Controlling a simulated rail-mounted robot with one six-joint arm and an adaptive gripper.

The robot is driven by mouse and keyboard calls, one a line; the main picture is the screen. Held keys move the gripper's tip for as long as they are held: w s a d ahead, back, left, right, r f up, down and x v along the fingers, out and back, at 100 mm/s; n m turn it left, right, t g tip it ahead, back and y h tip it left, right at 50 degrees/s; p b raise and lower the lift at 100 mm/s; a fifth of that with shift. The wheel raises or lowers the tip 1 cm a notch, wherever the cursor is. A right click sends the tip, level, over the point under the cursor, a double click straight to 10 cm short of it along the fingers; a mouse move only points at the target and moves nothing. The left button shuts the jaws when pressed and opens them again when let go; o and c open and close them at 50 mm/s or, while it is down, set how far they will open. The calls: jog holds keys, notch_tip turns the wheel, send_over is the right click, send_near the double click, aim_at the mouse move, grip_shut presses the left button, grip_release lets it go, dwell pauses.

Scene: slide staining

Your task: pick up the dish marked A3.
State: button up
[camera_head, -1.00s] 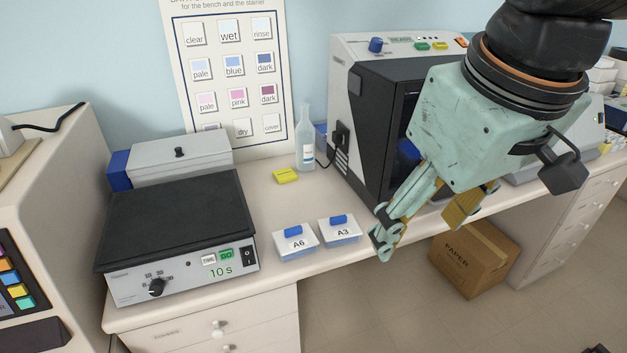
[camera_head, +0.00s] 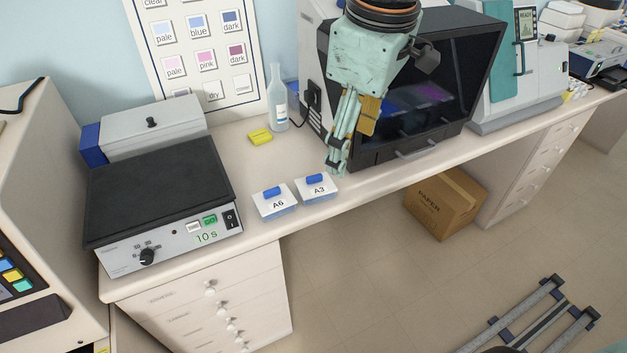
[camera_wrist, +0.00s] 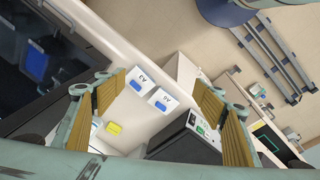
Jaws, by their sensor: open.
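The dish marked A3 (camera_head: 317,190) is a small box with a white lid and a blue handle, near the bench's front edge. It also shows in the wrist view (camera_wrist: 139,81), between my fingers' directions but some way off. A like dish marked A6 (camera_head: 275,203) stands close to its left. My gripper (camera_head: 338,172) is above the bench, a little up and right of A3 in the head view, apart from it. In the wrist view its two fingers (camera_wrist: 158,98) are wide apart with nothing between them.
A hotplate-like device (camera_head: 163,203) showing 10 s stands left of the dishes. A yellow block (camera_head: 260,137) and a clear bottle (camera_head: 277,100) are behind them. A dark-windowed cabinet (camera_head: 440,75) stands to the right. A paper box (camera_head: 445,203) is on the floor.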

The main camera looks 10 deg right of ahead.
jog(key=w+a+f+n+g+p, duration=0.2)
jog(key=w+f+n+p, duration=0.6)
jog(key=w+f, duration=0.5)
jog(key=w+n, duration=0.2)
jog(key=w, duration=0.2)
jog(key=shift+a+f, duration=0.2)
jog(key=shift+a, duration=0.1)
jog(key=shift+f, duration=0.1)
send_over(316, 184)
jog(key=shift+a+f, duration=0.15)
jog(key=shift+f, duration=4.05)
jog(key=shift+f, duration=0.2)
jog(key=shift+f, duration=2.4)
jog(key=shift+c, duration=0.7)
jog(key=c, duration=0.9)
